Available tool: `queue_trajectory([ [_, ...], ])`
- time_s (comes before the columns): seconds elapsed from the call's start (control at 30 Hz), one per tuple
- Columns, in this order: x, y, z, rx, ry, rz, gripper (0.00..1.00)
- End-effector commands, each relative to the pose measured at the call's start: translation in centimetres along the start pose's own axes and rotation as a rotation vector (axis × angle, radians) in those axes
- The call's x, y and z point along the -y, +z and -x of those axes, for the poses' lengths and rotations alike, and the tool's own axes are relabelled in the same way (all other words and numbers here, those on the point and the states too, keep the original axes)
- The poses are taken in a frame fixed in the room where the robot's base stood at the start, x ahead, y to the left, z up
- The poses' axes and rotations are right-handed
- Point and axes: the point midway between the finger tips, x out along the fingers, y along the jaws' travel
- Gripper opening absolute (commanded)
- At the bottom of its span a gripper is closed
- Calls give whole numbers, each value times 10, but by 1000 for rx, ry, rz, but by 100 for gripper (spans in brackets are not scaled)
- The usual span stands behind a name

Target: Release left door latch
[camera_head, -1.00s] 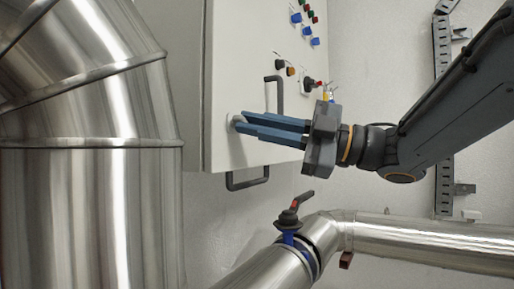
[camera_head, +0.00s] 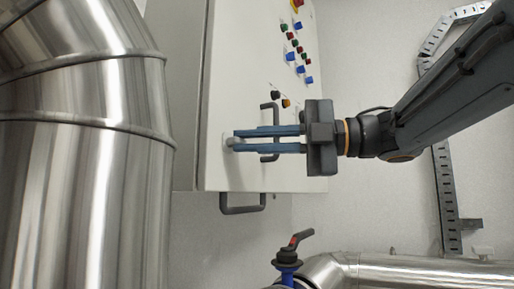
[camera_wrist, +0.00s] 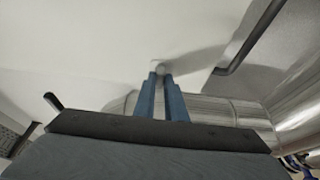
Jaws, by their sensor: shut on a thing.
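The left door latch is a small light-grey knob (camera_head: 230,142) on the pale cabinet door (camera_head: 225,172), near its lower left corner. It also shows in the wrist view (camera_wrist: 160,68) at the finger ends. My gripper (camera_head: 238,141) comes in from the right with its long blue fingers nearly level. The fingertips are shut on the knob, one above and one below it in the head view. The fingers partly hide the knob. The door looks flush with the cabinet.
A dark vertical handle (camera_head: 264,111) on the door passes close behind my fingers. Another handle (camera_head: 243,210) hangs below the cabinet. A big shiny duct (camera_head: 85,190) stands left. A red-and-black valve lever (camera_head: 298,240) and pipe (camera_head: 430,272) lie below. Buttons (camera_head: 291,57) dot the upper door.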

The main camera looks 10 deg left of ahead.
Motion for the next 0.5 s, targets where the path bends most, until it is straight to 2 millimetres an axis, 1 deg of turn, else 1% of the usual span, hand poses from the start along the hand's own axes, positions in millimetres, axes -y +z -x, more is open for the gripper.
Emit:
queue_trajectory([
  [0.4, 1, -1, 0, -2, -5, 7, 0],
  [0.43, 1, -1, 0, -2, -5, 7, 14],
  [0.5, 1, 0, 0, -2, -4, 6, 26],
])
